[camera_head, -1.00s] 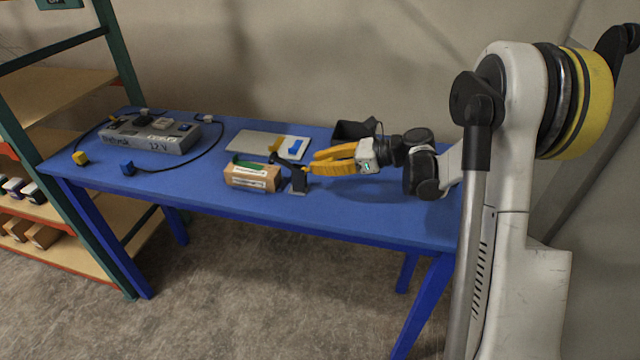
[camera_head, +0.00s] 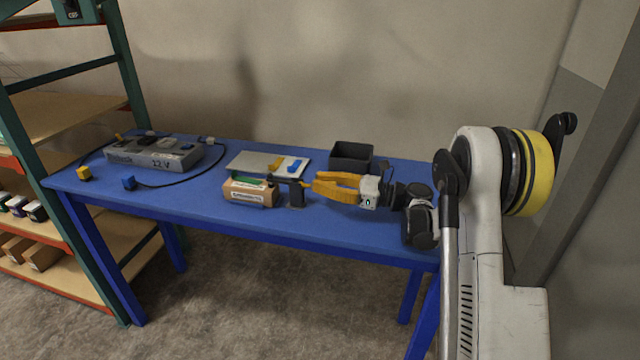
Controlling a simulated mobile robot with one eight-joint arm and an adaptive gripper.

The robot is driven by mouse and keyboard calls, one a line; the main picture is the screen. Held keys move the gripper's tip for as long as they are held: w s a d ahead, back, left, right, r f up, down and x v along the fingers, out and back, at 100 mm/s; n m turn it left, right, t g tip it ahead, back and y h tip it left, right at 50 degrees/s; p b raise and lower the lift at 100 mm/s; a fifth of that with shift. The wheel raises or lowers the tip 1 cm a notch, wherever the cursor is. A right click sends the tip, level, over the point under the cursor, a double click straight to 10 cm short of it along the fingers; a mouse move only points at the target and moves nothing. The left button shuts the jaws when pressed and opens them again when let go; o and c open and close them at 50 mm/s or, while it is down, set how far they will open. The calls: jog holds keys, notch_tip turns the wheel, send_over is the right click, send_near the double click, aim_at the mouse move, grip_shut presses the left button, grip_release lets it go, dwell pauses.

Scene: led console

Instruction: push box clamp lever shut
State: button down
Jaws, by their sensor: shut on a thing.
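A brown cardboard box (camera_head: 250,195) with a white label and a green top strip sits near the table's front edge. A black clamp (camera_head: 296,195) stands at the box's right side. Its dark arm reaches left over the box's right end and looks nearly level. The clamp lever (camera_head: 305,184), with a small yellow end, points right towards my gripper. My gripper (camera_head: 314,187) has yellow fingers and lies right of the clamp, its tips shut at the lever's end. The exact contact is too small to see.
A light panel (camera_head: 240,162) with yellow and blue pieces lies behind the box. A dark open bin (camera_head: 351,156) stands behind my gripper. A grey 12 V unit (camera_head: 150,156) with cables and a yellow and a blue block is on the left of the blue table (camera_head: 200,195).

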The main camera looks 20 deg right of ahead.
jog(key=shift+a+f, duration=0.1)
jog(key=shift+f, duration=0.1)
jog(key=c, duration=1.3)
grip_release()
jog(key=shift+w+a+f, duration=0.1)
jog(key=shift+c, duration=0.2)
jog(key=v, duration=1.2)
